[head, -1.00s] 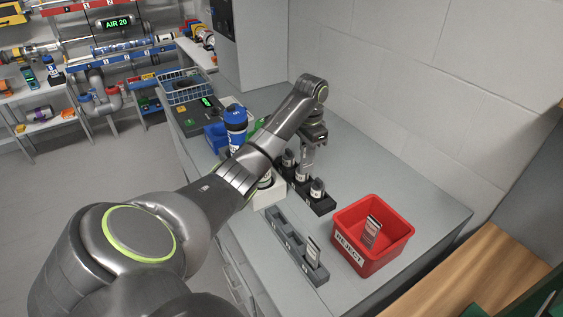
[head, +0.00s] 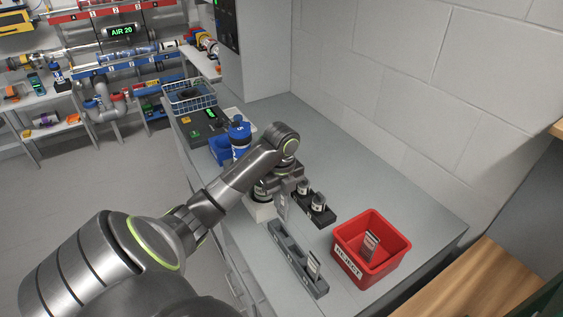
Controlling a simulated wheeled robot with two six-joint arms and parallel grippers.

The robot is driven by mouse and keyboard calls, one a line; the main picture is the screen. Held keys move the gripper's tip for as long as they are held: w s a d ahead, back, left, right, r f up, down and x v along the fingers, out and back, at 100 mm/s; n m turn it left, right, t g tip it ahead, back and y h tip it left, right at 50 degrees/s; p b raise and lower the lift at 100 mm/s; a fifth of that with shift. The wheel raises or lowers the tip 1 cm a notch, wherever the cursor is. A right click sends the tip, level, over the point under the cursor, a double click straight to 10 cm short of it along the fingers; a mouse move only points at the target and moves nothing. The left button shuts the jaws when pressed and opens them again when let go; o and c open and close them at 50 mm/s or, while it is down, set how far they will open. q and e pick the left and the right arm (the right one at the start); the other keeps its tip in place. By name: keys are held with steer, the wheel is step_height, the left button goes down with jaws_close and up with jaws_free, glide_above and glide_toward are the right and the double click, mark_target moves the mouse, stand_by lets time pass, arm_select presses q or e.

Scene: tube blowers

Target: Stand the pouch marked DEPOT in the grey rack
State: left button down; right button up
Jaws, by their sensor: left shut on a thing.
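My left gripper (head: 284,198) points down beside the near end of the black holder, just beyond the far end of the grey rack. It is shut on a small, thin, greyish thing that looks like a pouch; the jaws mostly hide it and no marking can be read. The long grey rack (head: 289,255) lies on the bench with a row of slots. One pale pouch (head: 313,264) stands upright at its near end, and its lettering is too small to read. The other slots look empty. My right gripper is out of view.
A red REJECT bin (head: 367,225) right of the rack holds a pouch (head: 370,245). A black holder (head: 328,221) carries capped vials. A blue-capped bottle (head: 239,138), blue bin and wire basket (head: 189,96) stand farther back. Bench right of the holder is clear.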

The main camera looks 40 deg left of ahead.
arm_select(q)
steer(key=shift+s+f+b, duration=0.1)
steer(key=shift+f+b, duration=0.45)
step_height(320, 180, down, 2)
steer(key=shift+f+b, duration=0.1)
steer(key=shift+b, duration=0.95)
step_height(320, 180, down, 6)
steer(key=shift+r+p, duration=0.1)
steer(key=shift+p, duration=0.75)
steer(key=shift+f, duration=0.5)
steer(key=c, duration=1.4)
jaws_free()
steer(key=shift+f, duration=0.15)
